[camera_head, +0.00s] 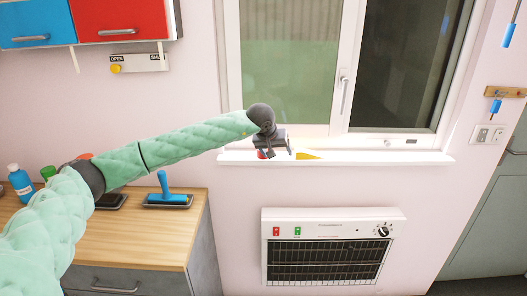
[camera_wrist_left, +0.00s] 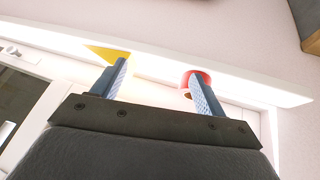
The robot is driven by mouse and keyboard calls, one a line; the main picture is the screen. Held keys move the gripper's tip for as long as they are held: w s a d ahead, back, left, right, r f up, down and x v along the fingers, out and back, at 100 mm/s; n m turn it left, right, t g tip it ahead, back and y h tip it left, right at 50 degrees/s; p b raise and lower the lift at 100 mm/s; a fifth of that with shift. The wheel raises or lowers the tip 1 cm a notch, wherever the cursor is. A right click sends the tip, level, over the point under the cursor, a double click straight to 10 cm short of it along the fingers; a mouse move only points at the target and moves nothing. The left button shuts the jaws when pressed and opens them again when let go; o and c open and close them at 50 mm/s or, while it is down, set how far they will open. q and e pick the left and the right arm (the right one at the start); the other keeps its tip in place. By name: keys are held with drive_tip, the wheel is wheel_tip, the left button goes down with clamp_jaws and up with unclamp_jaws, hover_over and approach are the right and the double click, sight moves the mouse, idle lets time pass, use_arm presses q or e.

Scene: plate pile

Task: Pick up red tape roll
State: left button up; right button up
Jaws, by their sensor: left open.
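The red tape roll (camera_wrist_left: 186,76) is on the white window sill (camera_wrist_left: 240,82), partly hidden behind the right-hand finger in the left wrist view. Only a small red part of the roll (camera_head: 262,154) shows in the head view, at the left of my gripper. My left gripper (camera_head: 279,152) is at the sill, open, with its fingers apart and nothing held between them. In the wrist view the roll lies by one finger of the gripper (camera_wrist_left: 158,70), not centred between the two; I cannot tell whether they touch. My right gripper is out of view.
A yellow wedge-shaped thing (camera_head: 307,155) lies on the sill just right of the gripper. The window (camera_head: 290,80) stands behind, and a heater (camera_head: 330,245) hangs below. A wooden counter (camera_head: 140,235) holds bottles and a blue-handled tool (camera_head: 166,190). The sill's right part is clear.

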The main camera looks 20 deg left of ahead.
use_arm(q)
drive_tip(key=shift+w+a+r+y+p, duration=0.2)
drive_tip(key=shift+w+a+y, duration=0.3)
drive_tip(key=shift+a, duration=0.55)
drive_tip(key=shift+w+a+r+y+p, duration=0.15)
drive_tip(key=shift+w+a+y+p, duration=0.3)
drive_tip(key=shift+a, duration=0.65)
drive_tip(key=shift+w+a+r+y+p, duration=0.15)
drive_tip(key=shift+w+a+y, duration=0.1)
drive_tip(key=shift+w+a, duration=0.6)
drive_tip(key=p+x, duration=0.3)
drive_tip(key=shift+w+a+f, duration=0.1)
drive_tip(key=shift+a+f, duration=0.15)
drive_tip(key=shift+f, duration=0.1)
drive_tip(key=shift+w+f, duration=0.3)
drive_tip(key=shift+f, duration=0.25)
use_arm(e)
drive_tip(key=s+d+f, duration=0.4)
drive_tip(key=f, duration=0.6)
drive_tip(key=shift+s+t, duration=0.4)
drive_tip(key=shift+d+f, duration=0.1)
use_arm(q)
drive_tip(key=c, duration=1)
drive_tip(key=shift+c, duration=0.2)
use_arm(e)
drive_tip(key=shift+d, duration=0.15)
use_arm(q)
drive_tip(key=shift+r, duration=0.1)
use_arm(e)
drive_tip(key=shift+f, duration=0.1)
